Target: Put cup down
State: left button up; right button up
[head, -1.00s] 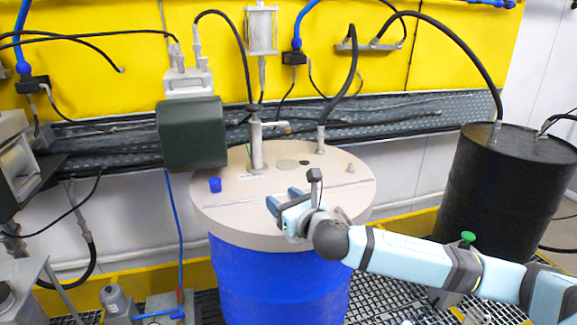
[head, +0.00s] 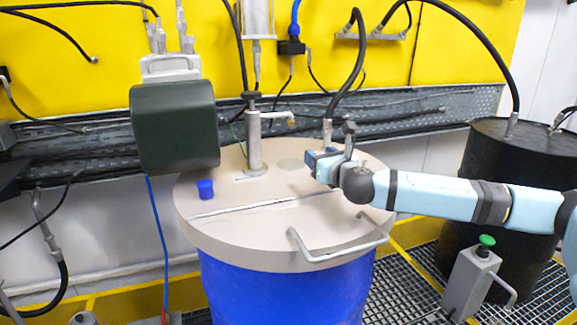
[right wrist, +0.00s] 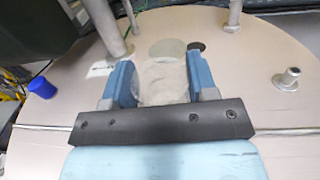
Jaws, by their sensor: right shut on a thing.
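My right gripper (head: 318,160) is over the right rear part of the beige drum lid (head: 245,225). In the right wrist view, its two blue fingers (right wrist: 160,75) are apart, with a pale, see-through cup (right wrist: 165,82) between them. The cup is hard to make out and is hidden behind the fingers in the head view. I cannot tell whether it touches the lid. A small blue cap (head: 205,188) stands on the left of the lid and also shows in the right wrist view (right wrist: 42,87). My left gripper is not in view.
A metal pump post (head: 254,142) and a hose fitting (head: 327,130) rise from the back of the lid. A dark green motor (head: 175,128) hangs at left. A bent handle (head: 340,250) is at the lid's front. The lid's left front is clear.

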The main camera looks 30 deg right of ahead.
jog(key=w+d, duration=0.1)
jog(key=w, duration=0.4)
jog(key=w+p, duration=0.1)
jog(key=w, duration=0.5)
jog(key=w+d, duration=0.1)
jog(key=w, duration=0.5)
jog(key=shift+w+d+f+p, duration=0.15)
jog(key=shift+w+d+p, duration=0.1)
jog(key=shift+d+p, duration=0.1)
jog(key=shift+f, duration=1.7)
jog(key=shift+f+b, duration=0.15)
jog(key=shift+b, duration=0.15)
jog(key=o, duration=1)
jog(key=shift+c, duration=0.2)
jog(key=shift+s, duration=0.2)
jog(key=s, duration=0.4)
jog(key=s+a, duration=0.1)
jog(key=s, duration=0.2)
jog(key=shift+a, duration=0.1)
